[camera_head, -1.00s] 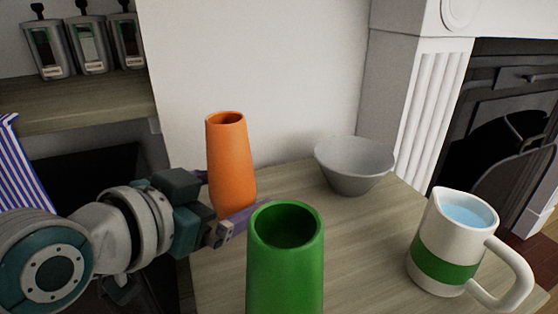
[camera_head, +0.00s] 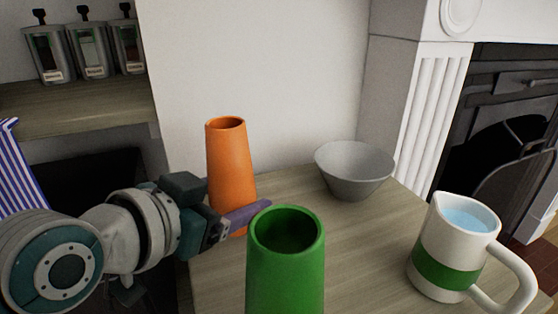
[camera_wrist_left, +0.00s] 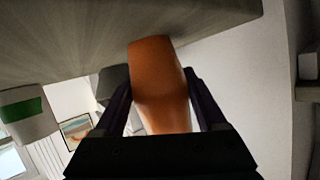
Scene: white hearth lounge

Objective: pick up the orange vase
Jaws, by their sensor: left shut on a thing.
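The orange vase (camera_head: 230,160) stands upright at the back left of the wooden table. My left gripper (camera_head: 236,211) comes in from the left and is shut on the vase's lower part. In the left wrist view the orange vase (camera_wrist_left: 158,85) sits between both dark fingers of my left gripper (camera_wrist_left: 160,100). In the head view the near finger crosses in front of the vase, and the far finger is mostly hidden behind it. My right gripper is not in view.
A green vase (camera_head: 285,270) stands close in front of the gripper. A grey bowl (camera_head: 355,170) is at the back of the table (camera_head: 350,250). A white mug with a green band (camera_head: 440,240) stands at the right. The wall is behind the vase.

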